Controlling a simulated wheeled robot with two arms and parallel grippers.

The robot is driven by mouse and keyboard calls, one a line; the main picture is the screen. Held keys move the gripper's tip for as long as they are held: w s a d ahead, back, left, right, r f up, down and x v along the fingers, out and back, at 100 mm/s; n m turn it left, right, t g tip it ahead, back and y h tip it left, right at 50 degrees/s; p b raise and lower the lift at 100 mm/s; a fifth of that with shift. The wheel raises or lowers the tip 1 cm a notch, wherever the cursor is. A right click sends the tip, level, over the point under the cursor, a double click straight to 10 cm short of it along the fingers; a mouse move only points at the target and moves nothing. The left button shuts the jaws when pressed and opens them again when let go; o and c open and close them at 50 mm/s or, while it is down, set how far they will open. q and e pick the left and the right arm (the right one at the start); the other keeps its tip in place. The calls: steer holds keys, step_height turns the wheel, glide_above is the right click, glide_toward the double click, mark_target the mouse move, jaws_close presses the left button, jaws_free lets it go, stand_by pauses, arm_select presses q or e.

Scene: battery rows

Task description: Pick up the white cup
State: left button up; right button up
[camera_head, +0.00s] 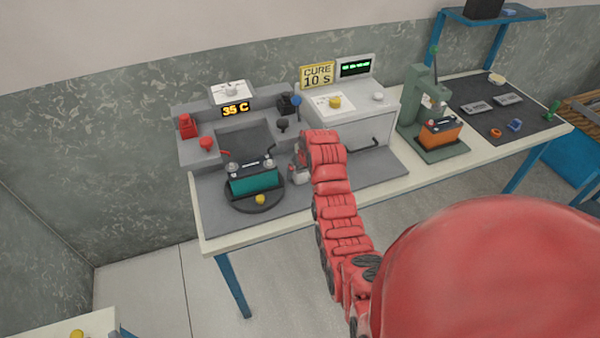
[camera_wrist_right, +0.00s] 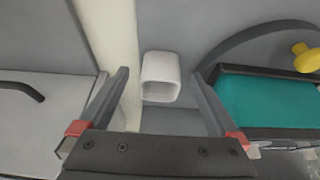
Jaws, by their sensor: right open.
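In the right wrist view a small white cup (camera_wrist_right: 161,77) with a squarish, rounded mouth sits on the grey surface. My right gripper (camera_wrist_right: 160,82) is open and empty. Its two fingers lie to the left and right of the cup in that view, with gaps on both sides. In the head view my red right arm reaches over the bench, and the right gripper (camera_head: 297,172) points down beside the turntable. I cannot make out the cup there; the arm and gripper seem to hide it. My left gripper is not in view.
A teal block (camera_head: 254,182) stands on a dark round turntable (camera_head: 240,204) with a yellow knob (camera_head: 260,199), close left of the gripper. A green press (camera_head: 420,100) holds an orange block (camera_head: 440,133) farther right.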

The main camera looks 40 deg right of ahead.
steer(key=shift+p+x, duration=0.3)
steer(key=shift+x, duration=1.05)
steer(key=c, duration=1.5)
steer(key=shift+r, duration=0.1)
steer(key=shift+c, duration=0.2)
